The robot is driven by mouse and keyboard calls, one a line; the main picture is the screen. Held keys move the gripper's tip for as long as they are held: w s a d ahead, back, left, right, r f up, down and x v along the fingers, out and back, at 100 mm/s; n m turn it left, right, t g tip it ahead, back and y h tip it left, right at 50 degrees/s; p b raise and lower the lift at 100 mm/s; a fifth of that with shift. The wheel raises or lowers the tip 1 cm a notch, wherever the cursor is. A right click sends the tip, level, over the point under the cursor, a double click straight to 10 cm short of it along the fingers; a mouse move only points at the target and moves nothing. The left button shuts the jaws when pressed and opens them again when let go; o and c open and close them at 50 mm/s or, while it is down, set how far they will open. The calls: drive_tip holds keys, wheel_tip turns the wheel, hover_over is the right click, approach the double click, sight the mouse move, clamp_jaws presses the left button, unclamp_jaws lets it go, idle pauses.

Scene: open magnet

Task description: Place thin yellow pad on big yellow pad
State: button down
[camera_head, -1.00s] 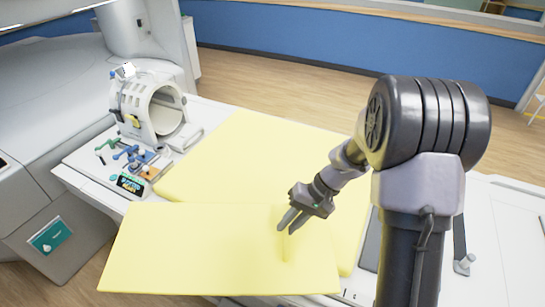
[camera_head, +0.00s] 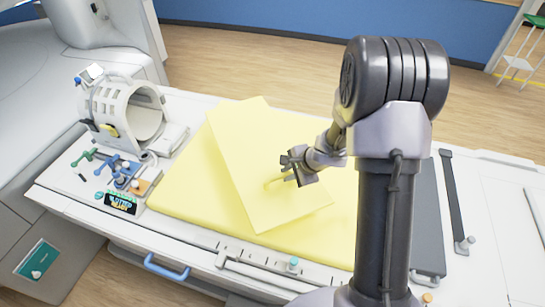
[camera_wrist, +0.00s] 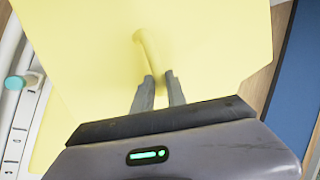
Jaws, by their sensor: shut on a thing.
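The thin yellow pad (camera_head: 250,165) lies at an angle over the big yellow pad (camera_head: 185,185) in the head view. Its far corner reaches past the big pad's back edge. The big pad lies flat on the white table; I cannot tell whether the two pads touch. My gripper (camera_head: 284,180) is shut on a raised strip, like a handle, on the thin pad. In the wrist view the fingertips (camera_wrist: 158,78) close on this strip (camera_wrist: 146,52), and the thin pad (camera_wrist: 205,40) fills much of the picture.
A white ring-shaped coil (camera_head: 125,112) stands at the left end of the table (camera_head: 60,190). Coloured knobs (camera_head: 118,170) and a small display (camera_head: 121,203) sit in front of it. A blue handle (camera_head: 167,267) is on the table's front side. A grey pad (camera_head: 427,220) lies right of my arm.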

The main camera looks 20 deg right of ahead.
drive_tip(key=d+m, duration=0.1)
drive_tip(key=s+d+f+m+h+p, duration=0.1)
drive_tip(key=s+d+m+h, duration=0.1)
drive_tip(key=d, duration=0.1)
drive_tip(key=shift+s+f+m+t, duration=0.25)
drive_tip(key=shift+m+t, duration=0.05)
wheel_tip(320, 180, down, 11)
drive_tip(key=b, duration=0.5)
drive_tip(key=shift+s+d+r, duration=0.1)
drive_tip(key=shift+r, duration=0.3)
drive_tip(key=c, duration=1.3)
unclamp_jaws()
drive_tip(key=shift+f, duration=0.1)
drive_tip(key=shift+c, duration=0.2)
